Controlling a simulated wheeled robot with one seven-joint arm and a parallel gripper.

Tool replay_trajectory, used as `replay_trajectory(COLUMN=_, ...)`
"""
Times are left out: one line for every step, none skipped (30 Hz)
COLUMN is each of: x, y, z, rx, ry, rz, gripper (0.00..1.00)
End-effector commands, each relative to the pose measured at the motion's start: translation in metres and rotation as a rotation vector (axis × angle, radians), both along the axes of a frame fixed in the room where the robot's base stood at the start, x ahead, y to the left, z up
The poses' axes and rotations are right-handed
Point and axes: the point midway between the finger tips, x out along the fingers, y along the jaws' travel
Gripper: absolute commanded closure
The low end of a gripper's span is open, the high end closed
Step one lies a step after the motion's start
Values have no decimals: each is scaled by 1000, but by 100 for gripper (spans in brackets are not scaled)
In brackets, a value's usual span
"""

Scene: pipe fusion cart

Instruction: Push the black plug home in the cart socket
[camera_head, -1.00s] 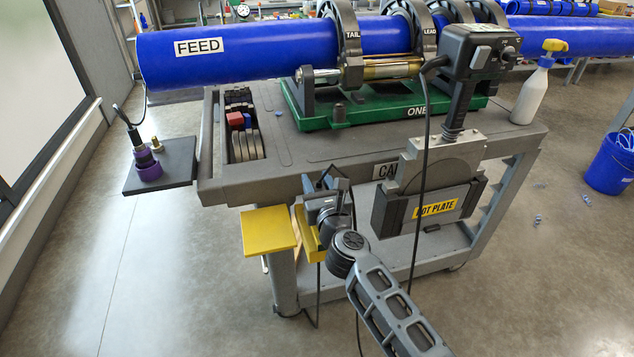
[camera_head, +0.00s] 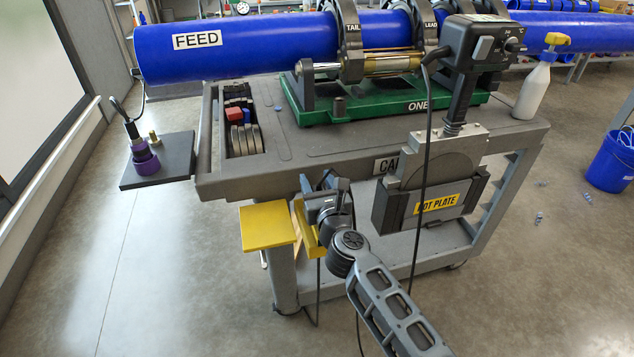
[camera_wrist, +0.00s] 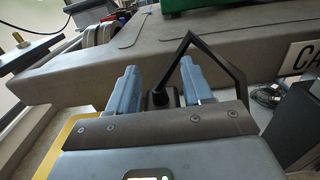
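In the head view my gripper (camera_head: 328,198) is at the cart's front left corner, beside a yellow bracket. The cart socket is not clearly visible, so how far in the plug sits cannot be told. A purple fitting (camera_head: 145,162) with a dark cabled connector on top stands on a dark side shelf at the left.
A yellow plate (camera_head: 268,226) sticks out left of my gripper. The hot plate (camera_head: 437,203) hangs on the cart (camera_head: 250,185) to the right, with a black cable hanging in front. The blue FEED pipe (camera_head: 260,50) lies above. Floor in front is clear.

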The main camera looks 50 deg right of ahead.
Motion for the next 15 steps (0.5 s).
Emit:
replay_trajectory(x=0, y=0, z=-1, rx=1, ry=2, rz=0, gripper=45)
replay_trajectory(x=0, y=0, z=-1, rx=1, ry=2, rz=0, gripper=42)
replay_trajectory(x=0, y=0, z=-1, rx=1, ry=2, rz=0, gripper=38)
replay_trajectory(x=0, y=0, z=-1, rx=1, ry=2, rz=0, gripper=35)
replay_trajectory(x=0, y=0, z=-2, rx=2, ry=2, rz=0, gripper=32)
replay_trajectory(x=0, y=0, z=-2, rx=2, ry=2, rz=0, gripper=30)
replay_trajectory(x=0, y=0, z=-2, rx=2, ry=2, rz=0, gripper=30)
replay_trajectory(x=0, y=0, z=-2, rx=2, ry=2, rz=0, gripper=30)
replay_trajectory(x=0, y=0, z=-2, rx=2, ry=2, rz=0, gripper=30)
replay_trajectory(x=0, y=0, z=-2, rx=2, ry=2, rz=0, gripper=30)
replay_trajectory(x=-1, y=0, z=-2, rx=2, ry=3, rz=0, gripper=30)
replay_trajectory(x=-1, y=0, z=-2, rx=2, ry=3, rz=0, gripper=30)
replay_trajectory(x=-1, y=1, z=-3, rx=2, ry=3, rz=0, gripper=30)
replay_trajectory(x=-2, y=1, z=-3, rx=2, ry=5, rz=0, gripper=30)
replay_trajectory(x=-4, y=3, z=-4, rx=3, ry=6, rz=0, gripper=30)
